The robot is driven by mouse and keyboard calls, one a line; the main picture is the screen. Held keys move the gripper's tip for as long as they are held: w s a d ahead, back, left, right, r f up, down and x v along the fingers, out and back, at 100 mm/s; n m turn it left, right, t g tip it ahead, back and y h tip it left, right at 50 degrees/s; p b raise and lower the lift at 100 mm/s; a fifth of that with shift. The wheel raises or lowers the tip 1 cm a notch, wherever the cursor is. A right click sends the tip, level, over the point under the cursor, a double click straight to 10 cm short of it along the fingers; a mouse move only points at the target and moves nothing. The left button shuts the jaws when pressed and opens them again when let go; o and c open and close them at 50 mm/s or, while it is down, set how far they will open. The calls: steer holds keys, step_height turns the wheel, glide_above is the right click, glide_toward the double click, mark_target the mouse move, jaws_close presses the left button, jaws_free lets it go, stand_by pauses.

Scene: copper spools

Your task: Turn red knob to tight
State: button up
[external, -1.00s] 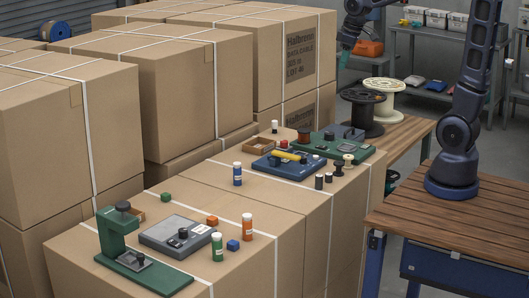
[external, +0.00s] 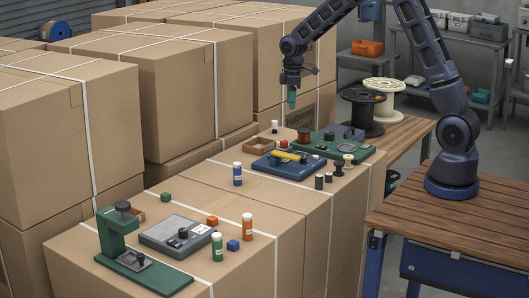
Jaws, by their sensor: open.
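A small red piece (external: 284,143), which looks like the red knob, is at the near left edge of the green board (external: 322,149), just behind the blue board (external: 272,166) with a yellow bar. It is too small to make out its marks or its turn position. A copper-brown spool (external: 304,135) stands upright on the green board beside it. My gripper (external: 292,103) hangs pointing down in the air above these boards, apart from everything. Its teal fingertips are open and empty, though the gap is hard to see.
A small open brown box (external: 257,144) and a white-topped peg (external: 274,127) are left of the green board. Black pegs (external: 319,181) and a pale spool (external: 348,160) are at right. Tall cartons (external: 185,90) stand left. The near carton top holds a green press (external: 125,235).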

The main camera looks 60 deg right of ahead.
glide_above(284, 141)
step_height(284, 141, down, 5)
steer(key=shift+n, duration=0.4)
step_height(284, 141, down, 11)
steer(key=shift+d+f, duration=0.15)
steer(key=shift+c, duration=0.3)
steer(key=c, duration=0.9)
